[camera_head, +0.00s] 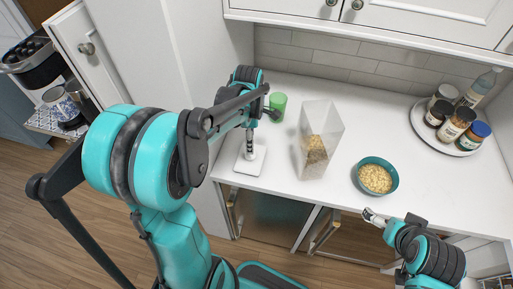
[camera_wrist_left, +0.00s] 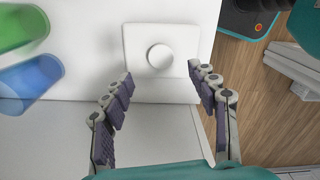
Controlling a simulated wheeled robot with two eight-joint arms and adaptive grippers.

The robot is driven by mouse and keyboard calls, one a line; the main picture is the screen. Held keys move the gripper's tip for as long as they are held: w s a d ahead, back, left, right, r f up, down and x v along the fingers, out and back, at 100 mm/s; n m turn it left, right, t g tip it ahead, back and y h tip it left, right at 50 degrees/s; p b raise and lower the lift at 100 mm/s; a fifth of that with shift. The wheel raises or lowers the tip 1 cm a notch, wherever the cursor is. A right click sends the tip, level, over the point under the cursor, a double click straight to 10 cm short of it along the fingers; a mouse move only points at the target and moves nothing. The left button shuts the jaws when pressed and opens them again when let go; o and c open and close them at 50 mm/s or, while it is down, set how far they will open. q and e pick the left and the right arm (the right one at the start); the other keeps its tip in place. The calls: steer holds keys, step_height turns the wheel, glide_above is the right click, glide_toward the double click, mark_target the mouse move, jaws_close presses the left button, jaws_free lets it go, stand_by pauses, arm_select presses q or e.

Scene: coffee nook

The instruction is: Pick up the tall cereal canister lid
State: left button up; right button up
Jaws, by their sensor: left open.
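The canister lid is a white square plate (camera_head: 255,165) with a round knob, lying flat near the front left edge of the counter. It also shows in the left wrist view (camera_wrist_left: 137,82), knob facing up. My left gripper (camera_head: 250,150) is above the lid. In the wrist view its two fingers (camera_wrist_left: 160,74) are spread and empty, on either side of the lid's near part. The tall clear canister (camera_head: 323,119), partly filled with cereal, stands to the right of the lid. My right gripper (camera_head: 373,217) is near the counter's front edge; its finger gap is unclear.
A green cup (camera_head: 278,107) stands behind the left gripper; a blue cup (camera_wrist_left: 30,82) shows beside it in the wrist view. A teal bowl of cereal (camera_head: 363,182) sits right of the canister. A round tray (camera_head: 418,117) holds jars and a bottle at the back right.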

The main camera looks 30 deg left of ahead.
mark_target(250, 157)
arm_select(q)
steer(key=shift+w+f, duration=0.1)
steer(key=shift+f, duration=0.3)
step_height(250, 157, down, 7)
steer(key=shift+b, duration=1.25)
steer(key=c, duration=1.2)
